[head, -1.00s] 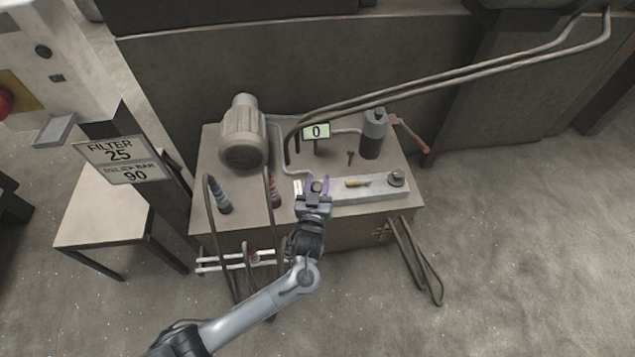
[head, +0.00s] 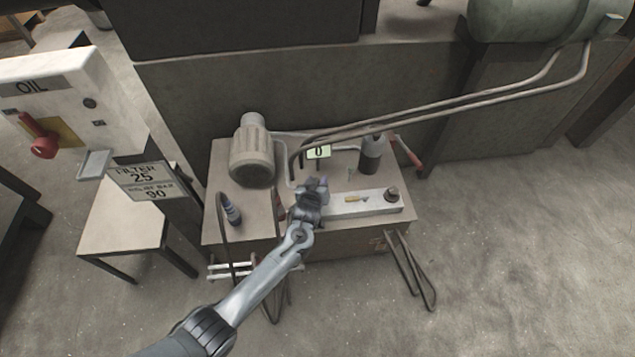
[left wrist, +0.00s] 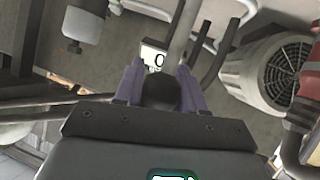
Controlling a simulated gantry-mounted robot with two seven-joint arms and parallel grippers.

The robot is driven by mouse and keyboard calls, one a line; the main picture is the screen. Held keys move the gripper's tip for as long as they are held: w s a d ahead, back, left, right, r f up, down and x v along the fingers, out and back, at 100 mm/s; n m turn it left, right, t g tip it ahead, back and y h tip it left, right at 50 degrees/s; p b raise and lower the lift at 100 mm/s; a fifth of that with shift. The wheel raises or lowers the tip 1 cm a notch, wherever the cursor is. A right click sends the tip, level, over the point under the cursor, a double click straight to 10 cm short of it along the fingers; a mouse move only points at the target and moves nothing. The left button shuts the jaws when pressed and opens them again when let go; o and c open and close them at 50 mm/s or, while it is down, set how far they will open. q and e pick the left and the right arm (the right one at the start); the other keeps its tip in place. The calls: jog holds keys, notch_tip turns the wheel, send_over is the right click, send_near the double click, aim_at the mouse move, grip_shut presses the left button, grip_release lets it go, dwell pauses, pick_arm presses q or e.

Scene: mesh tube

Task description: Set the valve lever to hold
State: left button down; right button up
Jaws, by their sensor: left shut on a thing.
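My left gripper (head: 316,184) is at the left end of the light metal valve block (head: 375,208) on the grey power unit. In the left wrist view its two purple fingers are closed on a dark rounded knob (left wrist: 160,93), which looks like the end of the valve lever. The lever's shaft and any position marks are hidden behind the gripper in the head view. My right gripper is not in view.
A motor (head: 252,155) stands left of the gripper. A dark cylinder (head: 371,155) and a red-handled lever (head: 409,153) are at the back right. Pipes (head: 450,101) run to the upper right.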

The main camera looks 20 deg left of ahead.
pick_arm(q)
jog(key=shift+w+a, duration=0.15)
jog(key=shift+w, duration=0.1)
jog(key=shift+f, duration=0.1)
jog(key=c, duration=0.7)
grip_release()
jog(key=shift+s+r+p, duration=0.3)
jog(key=shift+r+p, duration=0.05)
jog(key=shift+p, duration=0.15)
jog(key=shift+p+v, duration=2.55)
jog(key=shift+v, duration=2.45)
